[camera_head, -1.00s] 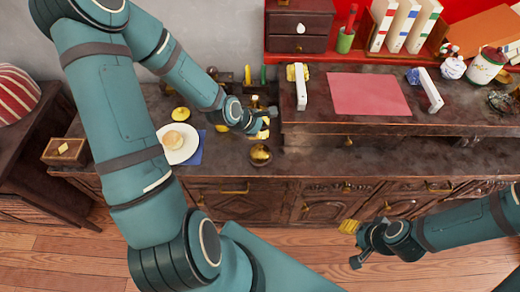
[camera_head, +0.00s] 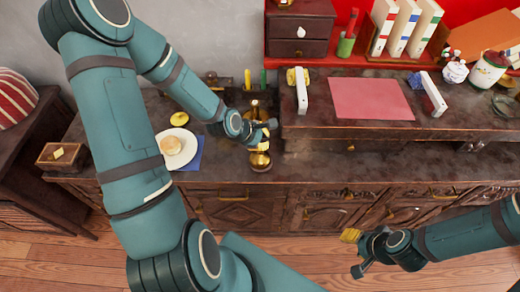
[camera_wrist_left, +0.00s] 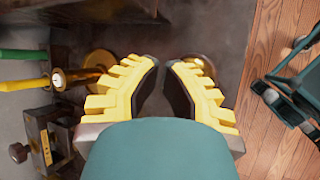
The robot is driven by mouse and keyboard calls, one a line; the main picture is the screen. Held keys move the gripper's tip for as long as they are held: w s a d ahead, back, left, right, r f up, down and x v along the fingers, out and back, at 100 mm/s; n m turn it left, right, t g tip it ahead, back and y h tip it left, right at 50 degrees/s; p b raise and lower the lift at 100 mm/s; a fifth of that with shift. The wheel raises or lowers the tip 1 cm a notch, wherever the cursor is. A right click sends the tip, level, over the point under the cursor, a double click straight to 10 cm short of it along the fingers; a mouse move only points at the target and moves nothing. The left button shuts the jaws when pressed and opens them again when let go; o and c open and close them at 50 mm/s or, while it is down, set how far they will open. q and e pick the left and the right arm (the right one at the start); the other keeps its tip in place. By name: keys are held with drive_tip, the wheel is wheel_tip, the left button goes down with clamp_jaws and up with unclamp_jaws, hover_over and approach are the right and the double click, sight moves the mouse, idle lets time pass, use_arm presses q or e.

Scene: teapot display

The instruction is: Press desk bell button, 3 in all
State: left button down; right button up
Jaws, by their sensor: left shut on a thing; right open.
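The brass desk bell (camera_head: 260,161) stands near the front edge of the dark cabinet top. My left gripper (camera_head: 262,141) is just behind and above it, overlapping it in the head view; I cannot tell whether they touch. In the left wrist view, my left gripper (camera_wrist_left: 163,65) has yellow fingers with a narrow gap between the tips. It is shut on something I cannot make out. My right gripper (camera_head: 353,253) is open and empty, in front of the cabinet.
A brass candlestick (camera_wrist_left: 97,62) stands close to the left finger. A white plate (camera_head: 177,149) with a bun is to the left. A raised shelf with a pink sheet (camera_head: 370,97) is to the right. The cabinet top between plate and bell is fairly clear.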

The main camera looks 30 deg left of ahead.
use_arm(q)
drive_tip(key=shift+f, duration=0.15)
idle(0.7)
drive_tip(key=shift+f, duration=0.3)
drive_tip(key=shift+f+b, duration=0.6)
idle(0.8)
drive_tip(key=shift+r, duration=0.1)
drive_tip(key=shift+r+p, duration=0.95)
drive_tip(key=shift+p, duration=0.1)
wheel_tip(320, 180, up, 5)
drive_tip(key=p, duration=0.4)
idle(0.3)
